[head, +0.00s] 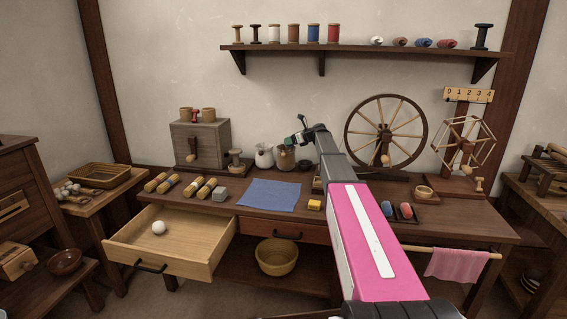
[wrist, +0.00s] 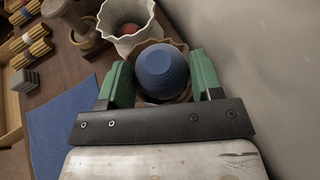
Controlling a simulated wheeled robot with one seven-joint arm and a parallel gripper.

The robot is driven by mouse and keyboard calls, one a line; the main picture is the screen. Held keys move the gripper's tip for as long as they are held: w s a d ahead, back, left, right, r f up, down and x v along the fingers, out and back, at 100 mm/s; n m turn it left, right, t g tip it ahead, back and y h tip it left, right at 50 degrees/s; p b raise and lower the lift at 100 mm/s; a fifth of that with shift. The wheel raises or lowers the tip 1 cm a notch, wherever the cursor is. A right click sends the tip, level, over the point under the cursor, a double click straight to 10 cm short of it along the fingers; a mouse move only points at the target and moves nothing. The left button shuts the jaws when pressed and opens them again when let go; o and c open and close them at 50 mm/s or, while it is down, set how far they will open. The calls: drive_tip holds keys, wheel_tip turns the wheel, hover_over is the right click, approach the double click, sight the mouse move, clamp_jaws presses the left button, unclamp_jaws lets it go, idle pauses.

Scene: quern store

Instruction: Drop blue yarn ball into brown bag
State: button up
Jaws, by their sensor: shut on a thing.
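The blue yarn ball (wrist: 162,71) is between the green fingers of my gripper (wrist: 162,84) in the wrist view, and the gripper is shut on it. The brown bag (wrist: 184,97) shows behind and around the ball, with its wavy rim partly hidden by ball and fingers. In the head view, my gripper (head: 292,141) is just above the brown bag (head: 286,161), at the back of the table. I cannot make out the ball clearly there. From these views, I cannot tell how far the ball is from the rim.
A white bag (head: 264,156) stands just left of the brown one; a red ball (wrist: 128,29) shows inside it. A dark bowl (head: 305,165) is close on the right. A blue cloth (head: 269,195) lies in front. The drawer (head: 190,262) at left is open with a white ball inside.

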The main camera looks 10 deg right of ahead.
drive_tip(key=shift+f, duration=0.25)
drive_tip(key=o, duration=1)
drive_tip(key=v, duration=1)
drive_tip(key=shift+s+d, duration=0.3)
drive_tip(key=shift+s, duration=0.1)
